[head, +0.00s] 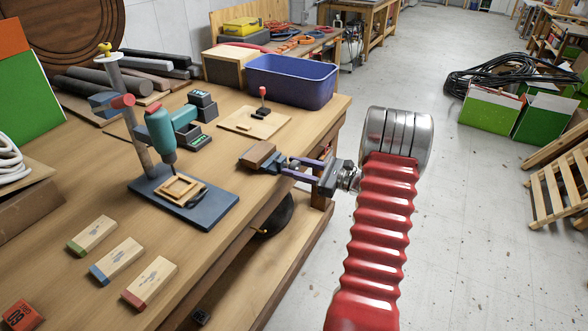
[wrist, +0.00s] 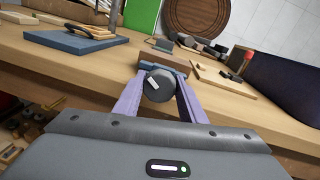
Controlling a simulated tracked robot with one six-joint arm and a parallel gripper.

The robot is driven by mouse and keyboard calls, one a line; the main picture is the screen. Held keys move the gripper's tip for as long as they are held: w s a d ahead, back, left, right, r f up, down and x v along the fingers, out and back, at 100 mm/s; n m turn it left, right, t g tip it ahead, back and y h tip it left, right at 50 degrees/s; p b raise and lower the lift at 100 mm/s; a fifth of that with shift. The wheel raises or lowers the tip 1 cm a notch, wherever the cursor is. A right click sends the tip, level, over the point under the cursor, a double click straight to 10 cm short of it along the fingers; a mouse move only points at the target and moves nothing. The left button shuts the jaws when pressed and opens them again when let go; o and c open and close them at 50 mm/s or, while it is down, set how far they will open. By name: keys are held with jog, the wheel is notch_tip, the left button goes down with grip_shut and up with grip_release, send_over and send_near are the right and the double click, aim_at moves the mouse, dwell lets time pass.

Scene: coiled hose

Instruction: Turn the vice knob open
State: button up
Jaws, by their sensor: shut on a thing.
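The vice (head: 257,155) sits at the right edge of the wooden workbench, with a brown wooden jaw block; it also shows behind the knob in the wrist view (wrist: 170,62). Its knob (wrist: 158,86) is dark and round, with a white pointer mark slanting across its face. My gripper (head: 287,167) reaches in from the right, its two lavender fingers shut on the knob's sides. In the head view the fingers mostly hide the knob. The knob's rear is hidden in both views.
A drill press (head: 160,130) on a blue base stands left of the vice. A blue bin (head: 290,80) and a board with a red-topped lever (head: 255,118) are behind it. Several wooden blocks (head: 117,260) lie in front. Open floor lies right of the bench.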

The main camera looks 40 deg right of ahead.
jog(key=n, duration=0.3)
jog(key=shift+a+f+n, duration=0.1)
jog(key=shift+a+n, duration=0.1)
jog(key=shift+n, duration=0.1)
jog(key=shift+s+f+n+g+h, duration=0.1)
jog(key=shift+n+g+h, duration=0.2)
jog(key=shift+n, duration=1.5)
jog(key=o, duration=1)
jog(key=shift+o, duration=0.2)
jog(key=shift+d, duration=0.15)
jog(key=shift+s+d+r, duration=0.2)
jog(key=shift+s+d, duration=0.1)
jog(key=shift+s, duration=0.25)
jog(key=v, duration=1.2)
jog(key=shift+s, duration=0.3)
jog(key=shift+f, duration=0.1)
